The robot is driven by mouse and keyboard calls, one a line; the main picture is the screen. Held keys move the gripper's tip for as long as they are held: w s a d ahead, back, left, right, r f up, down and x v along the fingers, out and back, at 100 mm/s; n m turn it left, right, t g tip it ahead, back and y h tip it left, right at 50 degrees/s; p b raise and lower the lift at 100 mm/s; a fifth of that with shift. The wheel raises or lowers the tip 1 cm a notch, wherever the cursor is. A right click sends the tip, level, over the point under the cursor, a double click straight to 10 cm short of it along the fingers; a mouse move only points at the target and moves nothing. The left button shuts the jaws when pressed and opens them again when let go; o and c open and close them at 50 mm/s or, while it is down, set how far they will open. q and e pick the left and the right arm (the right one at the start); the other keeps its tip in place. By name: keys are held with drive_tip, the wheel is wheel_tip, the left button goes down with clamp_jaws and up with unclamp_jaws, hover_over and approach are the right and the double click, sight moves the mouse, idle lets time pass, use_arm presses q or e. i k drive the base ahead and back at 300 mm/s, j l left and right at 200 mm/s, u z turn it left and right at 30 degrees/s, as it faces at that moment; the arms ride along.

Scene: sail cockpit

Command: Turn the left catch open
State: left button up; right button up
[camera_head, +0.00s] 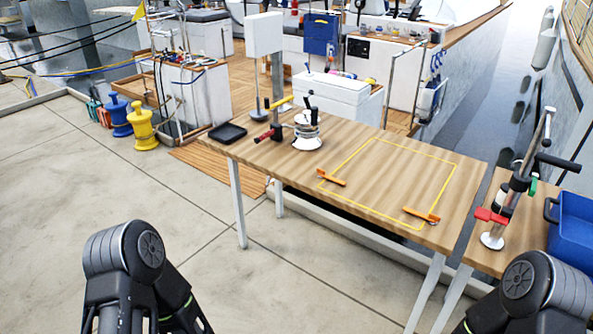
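A wooden table (300,184) stands ahead of me with a yellow rectangular outline (371,140) on its top. Two orange catches lie along the outline's near edge. The left catch (331,177) is at the near left corner, slanting slightly down to the right. The right catch (421,215) is near the front right corner at a similar slant. Both look small here, and I cannot tell their exact turn.
A winch (307,130) and a black tray (228,132) stand on the table's left part. A clamp-like stand (512,190) and a blue bin (573,228) are on the right side table.

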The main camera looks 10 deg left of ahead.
sight(321, 172)
drive_tip(key=i+j+z, duration=0.1)
drive_tip(key=i+z, duration=0.25)
drive_tip(key=i+j+z, duration=0.2)
drive_tip(key=z, duration=0.15)
drive_tip(key=i+j+z, duration=0.35)
